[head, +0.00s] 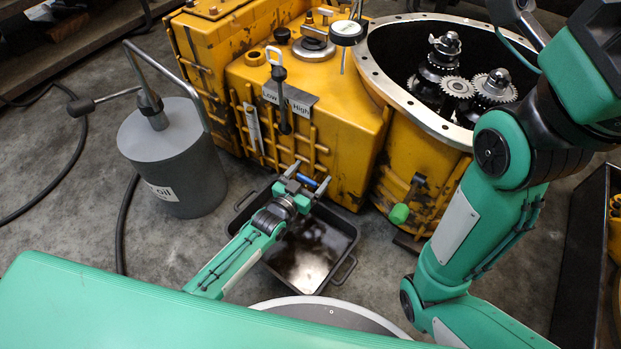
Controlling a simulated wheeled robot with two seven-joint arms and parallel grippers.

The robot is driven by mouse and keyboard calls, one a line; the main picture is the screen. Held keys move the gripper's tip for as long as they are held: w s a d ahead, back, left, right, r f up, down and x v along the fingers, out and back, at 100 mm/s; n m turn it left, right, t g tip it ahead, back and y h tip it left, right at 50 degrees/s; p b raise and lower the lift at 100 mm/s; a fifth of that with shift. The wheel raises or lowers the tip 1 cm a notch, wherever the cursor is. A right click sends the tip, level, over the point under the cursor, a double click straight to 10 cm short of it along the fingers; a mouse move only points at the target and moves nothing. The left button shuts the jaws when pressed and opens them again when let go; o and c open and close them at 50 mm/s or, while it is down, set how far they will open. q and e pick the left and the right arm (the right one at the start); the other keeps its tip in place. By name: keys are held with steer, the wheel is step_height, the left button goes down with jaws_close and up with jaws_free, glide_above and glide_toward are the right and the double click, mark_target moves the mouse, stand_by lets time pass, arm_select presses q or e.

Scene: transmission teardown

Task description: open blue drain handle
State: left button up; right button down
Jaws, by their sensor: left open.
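The blue drain handle (308,181) shows as a short blue piece low on the front of the yellow transmission housing (335,125). My left gripper (306,179) reaches up to it from the lower left. Its jaws are open, one finger on each side of the blue piece; I cannot tell whether either finger touches it. The gripper partly hides the handle and its valve. My right arm (455,235) rises on the right, and its gripper does not show.
A black drain pan (340,222) holding dark, shiny liquid lies under my left gripper. A grey oil can (175,165) with a pump handle stands at left. Gears sit in the open housing at upper right.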

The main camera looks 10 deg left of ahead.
arm_select(q)
steer(key=shift+w+d, duration=0.1)
steer(key=shift+w, duration=0.15)
steer(key=c, duration=1)
